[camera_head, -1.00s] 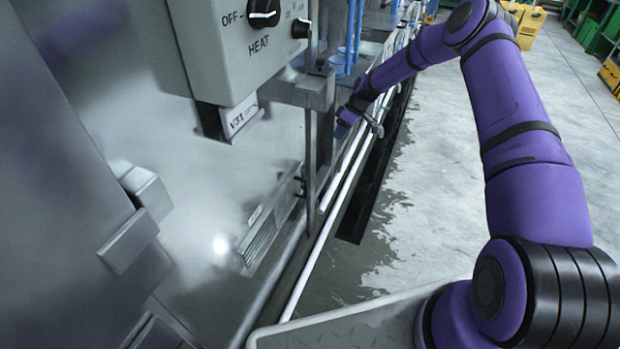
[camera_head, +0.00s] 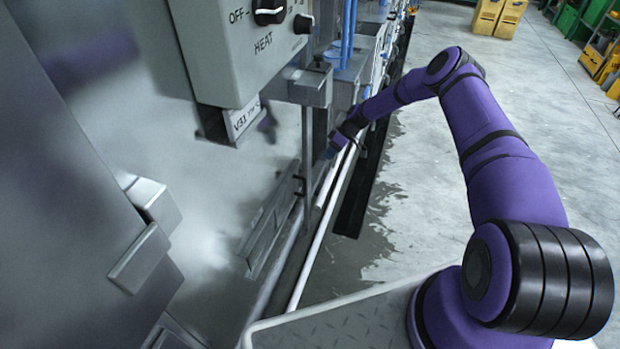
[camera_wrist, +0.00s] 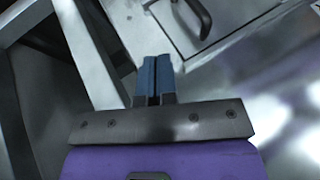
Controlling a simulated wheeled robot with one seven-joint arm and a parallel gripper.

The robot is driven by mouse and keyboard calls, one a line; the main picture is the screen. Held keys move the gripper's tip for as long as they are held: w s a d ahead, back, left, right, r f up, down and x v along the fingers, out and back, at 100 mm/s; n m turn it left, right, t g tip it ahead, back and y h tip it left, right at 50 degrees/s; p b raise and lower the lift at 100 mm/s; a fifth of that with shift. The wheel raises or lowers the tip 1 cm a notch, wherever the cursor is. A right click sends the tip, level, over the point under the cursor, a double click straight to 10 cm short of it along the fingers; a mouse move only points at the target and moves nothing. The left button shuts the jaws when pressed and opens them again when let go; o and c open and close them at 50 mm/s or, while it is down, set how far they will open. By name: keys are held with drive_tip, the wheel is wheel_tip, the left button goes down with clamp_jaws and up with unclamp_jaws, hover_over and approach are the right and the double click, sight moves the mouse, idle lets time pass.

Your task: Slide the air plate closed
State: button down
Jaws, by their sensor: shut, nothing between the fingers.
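The air plate (camera_head: 268,215) is a narrow metal plate low on the steel wall, left of centre in the head view. A small black handle (camera_head: 300,184) stands at its right end. In the wrist view a dark curved handle (camera_wrist: 198,18) sits on a flat metal plate (camera_wrist: 165,28) at the top. My gripper (camera_head: 332,152) is right of and above the handle in the head view, apart from it. In the wrist view my gripper's blue fingers (camera_wrist: 153,77) are together with nothing between them. The handle lies ahead and to the right of them.
A grey control box (camera_head: 240,50) with a HEAT knob overhangs the wall above the plate. A metal upright (camera_head: 307,140) and white pipes (camera_head: 325,225) run close to the handle. Wet, open floor (camera_head: 430,190) lies to the right.

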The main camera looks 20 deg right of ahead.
drive_tip(key=shift+a+f, duration=0.1)
drive_tip(key=s+a+f, duration=0.3)
drive_tip(key=a+f, duration=0.4)
drive_tip(key=a, duration=0.1)
drive_tip(key=shift+a+f, duration=0.35)
drive_tip(key=shift+f, duration=0.05)
drive_tip(key=shift+s, duration=0.1)
drive_tip(key=s+a, duration=1.2)
drive_tip(key=s, duration=0.4)
drive_tip(key=shift+s, duration=0.35)
drive_tip(key=shift+a, duration=0.1)
